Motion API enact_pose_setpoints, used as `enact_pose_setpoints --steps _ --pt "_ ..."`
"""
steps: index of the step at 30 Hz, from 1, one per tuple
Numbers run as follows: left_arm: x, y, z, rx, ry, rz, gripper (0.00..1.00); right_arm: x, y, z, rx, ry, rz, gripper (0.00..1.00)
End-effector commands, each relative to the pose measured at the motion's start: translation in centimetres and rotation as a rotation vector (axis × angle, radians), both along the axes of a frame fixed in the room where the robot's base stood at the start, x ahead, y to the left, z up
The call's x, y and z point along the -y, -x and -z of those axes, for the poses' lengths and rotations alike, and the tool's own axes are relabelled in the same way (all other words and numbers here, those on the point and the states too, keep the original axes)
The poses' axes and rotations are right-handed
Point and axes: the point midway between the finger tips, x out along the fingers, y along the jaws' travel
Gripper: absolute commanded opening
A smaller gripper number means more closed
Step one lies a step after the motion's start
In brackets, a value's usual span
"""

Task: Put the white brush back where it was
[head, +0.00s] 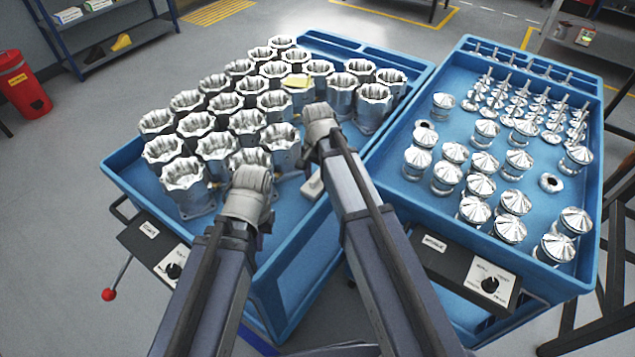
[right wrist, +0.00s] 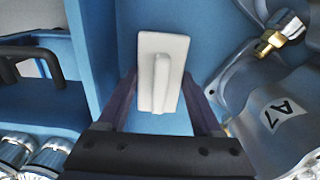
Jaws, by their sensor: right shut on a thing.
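The white brush (right wrist: 174,50) shows in the right wrist view as a flat white plate with a raised handle. It lies between the two fingers of my right gripper (right wrist: 160,88), which is shut on it. In the head view the brush (head: 312,187) is a small white patch beside my right arm, over the right side of the left blue cart (head: 318,225). I cannot tell whether it touches the cart. My left gripper (head: 247,195) is over the front of the housings; its fingers are hidden behind my arm.
Rows of metal housings (head: 225,103) crowd the left cart; one labelled A7 (right wrist: 284,112) is close right of the brush in the wrist view. The right blue cart (head: 395,190) holds several shiny parts.

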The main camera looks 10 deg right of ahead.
Motion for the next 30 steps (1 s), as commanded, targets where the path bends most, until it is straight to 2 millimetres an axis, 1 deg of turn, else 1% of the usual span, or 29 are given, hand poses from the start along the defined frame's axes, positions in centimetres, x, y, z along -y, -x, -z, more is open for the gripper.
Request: enact_pose_setpoints --steps 4,8,9,16,25,30 --pt "0.0 0.0 -0.1 0.0 0.0 0.0 0.0 0.0 0.0 -0.1 0.0 0.0 0.0 0.22" --pt "0.0 0.0 0.3 0.0 0.0 0.0 0.0 0.0 0.0 0.3 0.0 0.0 0.0 0.22" --pt "0.0 0.0 0.2 0.0 0.0 0.0 0.0 0.0 0.0 0.2 0.0 0.0 0.0 0.7" --pt "0.0 0.0 0.1 0.0 0.0 0.0 0.0 0.0 0.0 0.1 0.0 0.0 0.0 0.96" --pt "0.0 0.0 0.1 0.0 0.0 0.0 0.0 0.0 0.0 0.1 0.0 0.0 0.0 0.97" --pt "0.0 0.0 -0.7 0.0 0.0 0.0 0.0 0.0 0.0 -0.7 0.0 0.0 0.0 0.97"
